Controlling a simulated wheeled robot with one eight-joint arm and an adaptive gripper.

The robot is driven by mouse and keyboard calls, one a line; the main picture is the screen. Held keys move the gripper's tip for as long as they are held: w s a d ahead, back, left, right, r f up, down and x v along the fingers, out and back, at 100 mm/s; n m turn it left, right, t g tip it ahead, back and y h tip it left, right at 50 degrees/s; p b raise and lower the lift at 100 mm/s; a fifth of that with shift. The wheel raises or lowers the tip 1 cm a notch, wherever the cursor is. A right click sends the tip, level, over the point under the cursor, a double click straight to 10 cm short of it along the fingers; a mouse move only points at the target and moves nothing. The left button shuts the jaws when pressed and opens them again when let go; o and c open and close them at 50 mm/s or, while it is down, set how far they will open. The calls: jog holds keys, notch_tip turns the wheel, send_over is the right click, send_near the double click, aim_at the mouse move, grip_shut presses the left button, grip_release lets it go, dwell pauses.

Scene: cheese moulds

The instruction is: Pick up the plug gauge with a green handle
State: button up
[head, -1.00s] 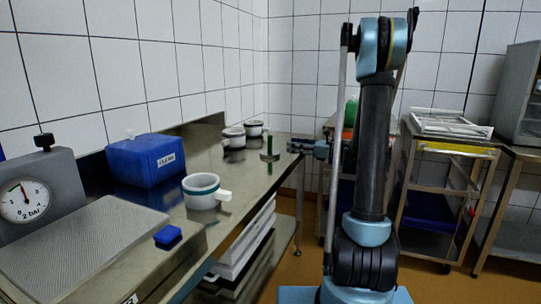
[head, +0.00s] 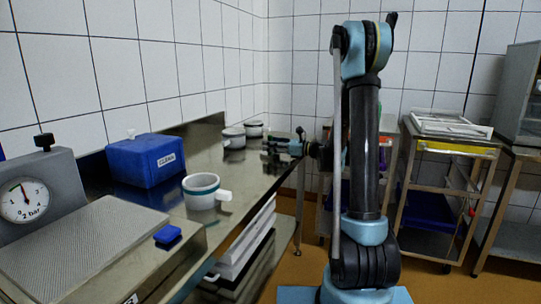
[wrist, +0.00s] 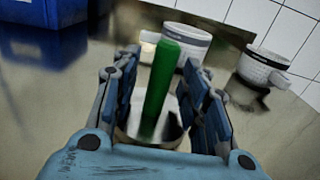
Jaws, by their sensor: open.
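The plug gauge (wrist: 162,80) stands upright on the steel bench, its green handle pointing up in the wrist view. Its lower part shows as a metal round end, partly hidden by my gripper. My gripper (wrist: 155,92) is open, with one finger on each side of the green handle; I cannot tell whether either finger touches it. In the head view my gripper (head: 272,147) is at the far right part of the bench, and the gauge is largely hidden by it.
Two white moulds with dark bands (head: 234,138) (head: 254,129) stand just behind the gripper. A teal-banded white mould (head: 203,198) is nearer. The bench edge is close.

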jog(key=shift+w+a, duration=0.1)
jog(key=shift+a, duration=0.2)
grip_shut()
jog(key=shift+r, duration=0.1)
notch_tip(320, 180, up, 10)
jog(key=shift+f, duration=5)
